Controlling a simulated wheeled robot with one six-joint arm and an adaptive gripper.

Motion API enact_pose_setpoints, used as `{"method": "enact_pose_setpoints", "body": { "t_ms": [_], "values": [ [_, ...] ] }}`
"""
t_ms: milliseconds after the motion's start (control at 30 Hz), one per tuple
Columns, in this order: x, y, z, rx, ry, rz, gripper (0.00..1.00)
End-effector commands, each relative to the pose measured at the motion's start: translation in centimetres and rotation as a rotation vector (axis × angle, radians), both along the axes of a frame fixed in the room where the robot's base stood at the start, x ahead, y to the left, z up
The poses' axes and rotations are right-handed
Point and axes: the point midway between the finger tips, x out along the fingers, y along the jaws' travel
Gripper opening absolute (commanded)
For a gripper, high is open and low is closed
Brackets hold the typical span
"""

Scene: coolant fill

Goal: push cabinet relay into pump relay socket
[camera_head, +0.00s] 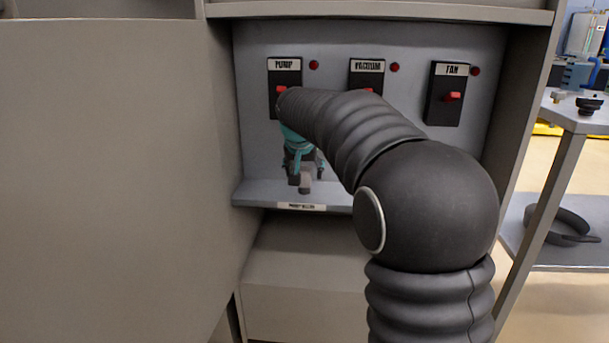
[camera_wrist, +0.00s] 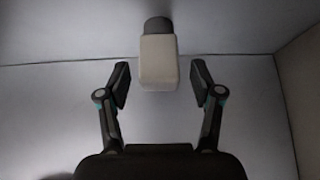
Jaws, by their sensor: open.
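A small pale block with a dark round end, which looks like the relay (camera_wrist: 158,64), shows between the fingertips in the wrist view. In the head view a small grey block, seemingly the same relay (camera_head: 305,184), is at the narrow shelf below the PUMP unit (camera_head: 285,76). My gripper (camera_head: 304,172) points down over the shelf, partly hidden by my arm. It also shows in the wrist view (camera_wrist: 159,84), open, with a gap between each finger and the block. I cannot make out a relay socket; my arm covers part of the panel.
The panel also carries a VACUUM unit (camera_head: 367,74) and a FAN unit (camera_head: 449,94), each with a red lamp beside it. The shelf (camera_head: 258,193) has a small label on its front. A cabinet wall (camera_head: 100,170) closes off the left. A side table (camera_head: 580,118) stands at right.

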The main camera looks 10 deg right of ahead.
Motion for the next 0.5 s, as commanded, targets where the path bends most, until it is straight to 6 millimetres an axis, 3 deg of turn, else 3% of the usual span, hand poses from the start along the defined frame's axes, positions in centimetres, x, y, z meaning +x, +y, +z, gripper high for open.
{"method": "enact_pose_setpoints", "body": {
  "t_ms": [300,500],
  "values": [
    [-3.3,1.1,5.5,0.0,-0.004,0.001,0.66],
    [-4.6,1.5,7.5,0.0,-0.001,0.001,0.66]
  ]
}}
